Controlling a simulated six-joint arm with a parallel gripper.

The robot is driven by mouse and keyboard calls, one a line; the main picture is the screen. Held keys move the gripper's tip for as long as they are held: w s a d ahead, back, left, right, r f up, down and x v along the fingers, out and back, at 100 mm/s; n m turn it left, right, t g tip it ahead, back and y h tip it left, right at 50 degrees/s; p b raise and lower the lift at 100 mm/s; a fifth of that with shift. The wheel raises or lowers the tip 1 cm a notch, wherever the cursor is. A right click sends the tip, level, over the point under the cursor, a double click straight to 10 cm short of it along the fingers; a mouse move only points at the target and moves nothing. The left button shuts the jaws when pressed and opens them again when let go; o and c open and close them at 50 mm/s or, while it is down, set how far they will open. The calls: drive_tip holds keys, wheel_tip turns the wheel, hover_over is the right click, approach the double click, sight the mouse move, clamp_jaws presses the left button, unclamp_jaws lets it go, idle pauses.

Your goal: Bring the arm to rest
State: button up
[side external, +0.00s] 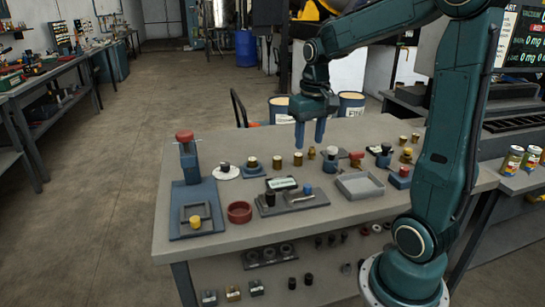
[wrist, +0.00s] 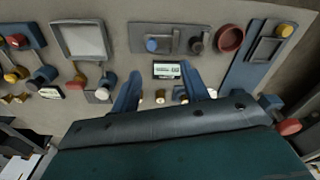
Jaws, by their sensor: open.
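My gripper (side external: 310,134) hangs from my teal arm above the back part of the grey table (side external: 335,229), in the side external view. Its two blue fingers point down and stand apart, with nothing between them. In the wrist view my gripper (wrist: 163,92) shows the same two spread fingers over the table, with a small display (wrist: 167,70) beyond them. The fingers are above the row of small parts and appear clear of the tabletop.
A blue press-like stand with a red knob (side external: 184,136) is at the table's left. A red bowl (side external: 239,212), a grey tray (side external: 360,185) and several small brass and blue parts cover the middle. Cans (side external: 511,160) stand at right.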

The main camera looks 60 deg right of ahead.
drive_tip(key=s+a+r+n+t, duration=0.2)
drive_tip(key=s+a, duration=0.3)
drive_tip(key=a, duration=0.3)
drive_tip(key=s+a+r+n+t, duration=0.1)
drive_tip(key=s+a+n+t, duration=0.2)
drive_tip(key=s+a, duration=0.3)
drive_tip(key=a+n, duration=0.1)
drive_tip(key=a, duration=0.2)
drive_tip(key=shift+r, duration=0.35)
